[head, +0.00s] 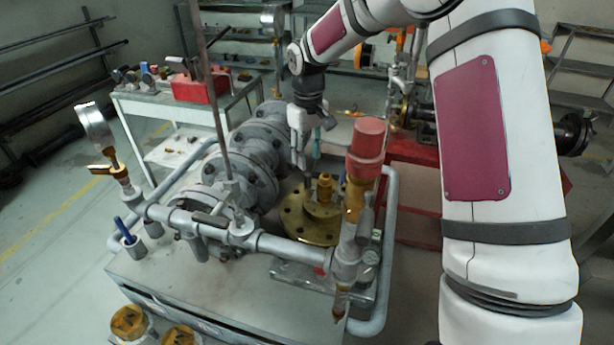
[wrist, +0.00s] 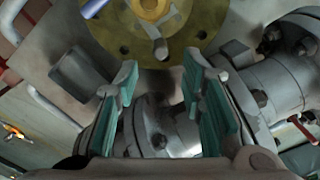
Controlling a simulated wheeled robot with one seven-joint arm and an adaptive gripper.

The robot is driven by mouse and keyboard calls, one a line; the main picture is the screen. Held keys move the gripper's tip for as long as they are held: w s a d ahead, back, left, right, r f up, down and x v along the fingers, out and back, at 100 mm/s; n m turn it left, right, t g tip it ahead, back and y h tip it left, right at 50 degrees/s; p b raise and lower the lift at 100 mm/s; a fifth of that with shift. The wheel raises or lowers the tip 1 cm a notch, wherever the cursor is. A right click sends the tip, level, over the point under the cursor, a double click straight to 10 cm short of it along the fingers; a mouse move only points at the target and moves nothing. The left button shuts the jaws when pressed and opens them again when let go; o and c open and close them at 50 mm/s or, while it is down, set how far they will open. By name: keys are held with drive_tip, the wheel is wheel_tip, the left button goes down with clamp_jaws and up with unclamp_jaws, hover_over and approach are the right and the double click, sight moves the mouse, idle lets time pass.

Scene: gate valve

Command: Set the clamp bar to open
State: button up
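A round brass flange (head: 294,222) with bolt holes and a raised brass centre lies flat on the bench. In the wrist view the flange (wrist: 108,32) is at the top. A short grey bar (wrist: 154,40) lies at the near side of its centre; I cannot tell for sure that this is the clamp bar. The bar cannot be made out in the head view. My gripper (head: 308,160) points down just behind the flange. In the wrist view my gripper (wrist: 160,88) has its teal-padded fingers apart, with nothing between them. The bar is beyond the fingertips, not touched.
A grey pipe run (head: 285,247) crosses in front of the flange. A red-capped brass fitting (head: 366,150) stands close on the right. Grey flanged valve bodies (head: 250,150) are on the left. A thin upright rod (head: 216,110) and a gauge (head: 95,125) stand further left.

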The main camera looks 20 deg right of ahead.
sight(308, 175)
wheel_tip(308, 175, down, 8)
drive_tip(key=shift+f+p, duration=0.15)
drive_tip(key=shift+p, duration=0.15)
clamp_jaws()
